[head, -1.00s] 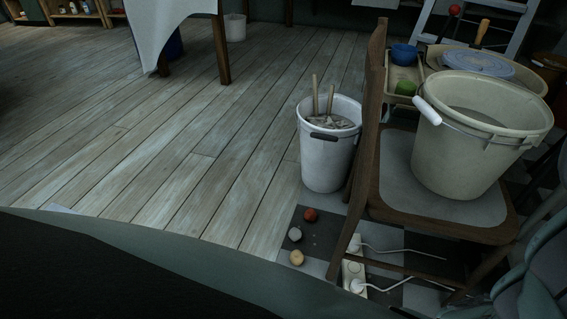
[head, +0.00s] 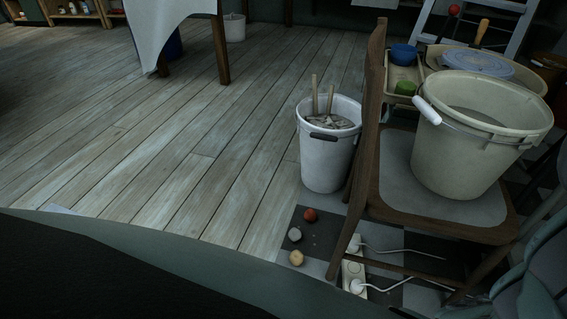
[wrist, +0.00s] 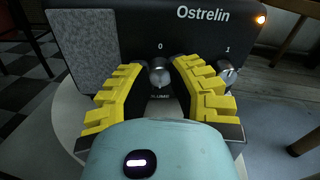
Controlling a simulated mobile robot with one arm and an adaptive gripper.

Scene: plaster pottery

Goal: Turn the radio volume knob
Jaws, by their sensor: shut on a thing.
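The radio (wrist: 130,28) shows in the wrist view, a dark box with a grey speaker grille on its left and the name "Ostrelin" on its front. The exact contact at the fingertips is hard to make out. The radio and gripper do not show in the head view.
A second knob (wrist: 227,72) is right of my right finger, under the "1" mark. An orange light (wrist: 260,20) glows at the radio's upper right. In the head view, a chair (head: 395,190) bears a large bucket (head: 465,150); a white bucket (head: 325,160) stands beside it. Open floorboards lie left.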

